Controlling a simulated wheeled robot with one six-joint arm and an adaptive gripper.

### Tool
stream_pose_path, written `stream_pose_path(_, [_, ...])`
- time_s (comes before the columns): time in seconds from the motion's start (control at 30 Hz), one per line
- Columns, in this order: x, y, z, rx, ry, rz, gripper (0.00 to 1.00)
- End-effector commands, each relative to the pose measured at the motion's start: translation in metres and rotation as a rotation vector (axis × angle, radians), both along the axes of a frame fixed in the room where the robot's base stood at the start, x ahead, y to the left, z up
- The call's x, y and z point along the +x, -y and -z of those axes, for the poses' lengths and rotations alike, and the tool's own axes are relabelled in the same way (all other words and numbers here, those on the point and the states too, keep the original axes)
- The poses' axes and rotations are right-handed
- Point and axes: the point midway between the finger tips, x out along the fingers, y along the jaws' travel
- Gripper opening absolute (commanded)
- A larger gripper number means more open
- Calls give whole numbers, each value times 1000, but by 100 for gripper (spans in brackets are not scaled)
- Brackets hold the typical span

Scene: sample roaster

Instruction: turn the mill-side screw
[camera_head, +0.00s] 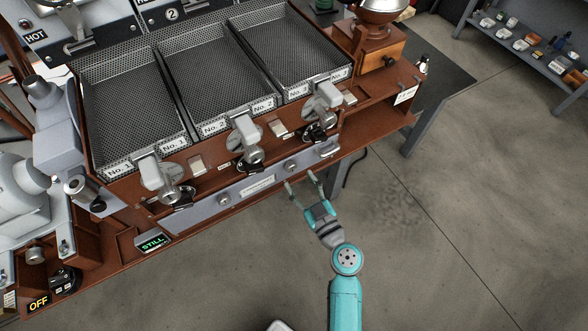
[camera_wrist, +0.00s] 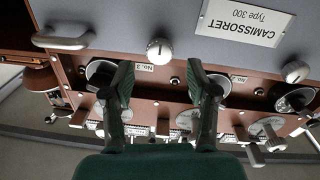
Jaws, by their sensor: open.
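The grey front panel (camera_head: 240,190) carries two round silver screws. The mill-side screw (camera_head: 291,166) is the right one, nearest the wooden hand mill (camera_head: 372,42). In the wrist view, which is upside down to the head view, this screw (camera_wrist: 159,49) is at upper centre with a short dark mark on its face. The other screw (camera_head: 224,199) is further left; it also shows in the wrist view (camera_wrist: 295,71). My gripper (camera_head: 301,182) is open and empty just in front of the panel. In the wrist view its fingertips (camera_wrist: 158,70) straddle the screw's line, apparently without touching it.
A bar handle (camera_head: 330,149) sits right of the screw. A name plate (camera_head: 257,184) lies between the screws. Black knobs and grey levers (camera_head: 247,140) project above the panel, below three mesh trays (camera_head: 205,80). The floor (camera_head: 400,230) to the right is clear.

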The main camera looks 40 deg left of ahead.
Motion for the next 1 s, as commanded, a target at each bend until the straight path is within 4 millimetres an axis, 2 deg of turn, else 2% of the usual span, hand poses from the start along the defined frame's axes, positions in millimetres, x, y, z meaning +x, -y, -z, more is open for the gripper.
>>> stream_pose_path(0.1, [8, -19, -1, 0, 2, -1, 58])
stream_pose_path(0.3, [18, -37, 0, -1, 0, 0, 58])
stream_pose_path(0.7, [20, -42, 0, -1, 1, 1, 58])
stream_pose_path(0.93, [20, -42, 0, -1, 0, 1, 0])
stream_pose_path(1.0, [20, -42, 0, -1, 0, 1, 0])
